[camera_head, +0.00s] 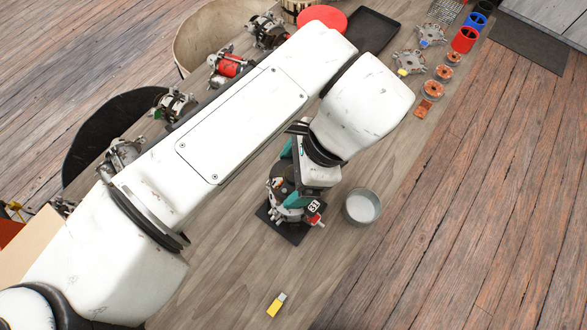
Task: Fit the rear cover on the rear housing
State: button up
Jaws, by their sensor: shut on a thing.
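My gripper (291,177) reaches down over an alternator assembly in the middle of the bench, its teal fingers partly hidden by my wrist. It is shut on a dark round piece (283,187) that looks like the rear cover, at the top of the assembly. The rear housing (277,211) looks to be the silvery metal body just below it, on a black square base (292,236). Whether the cover touches the housing or sits slightly above it I cannot tell.
A grey round bowl (362,206) stands close right of the base. Several alternators, one red (229,66), line the left edge. A black tray (372,30), metal housings (409,62) and coloured cups (465,39) are farther back.

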jog(key=shift+f, duration=0.15)
jog(key=shift+f+b, duration=0.55)
jog(key=shift+f, duration=0.35)
jog(key=shift+f, duration=0.15)
jog(key=shift+f+b, duration=0.6)
jog(key=shift+f, duration=0.35)
jog(key=shift+f, duration=0.5)
dwell(0.5)
jog(key=o, duration=0.9)
jog(key=shift+r, duration=0.1)
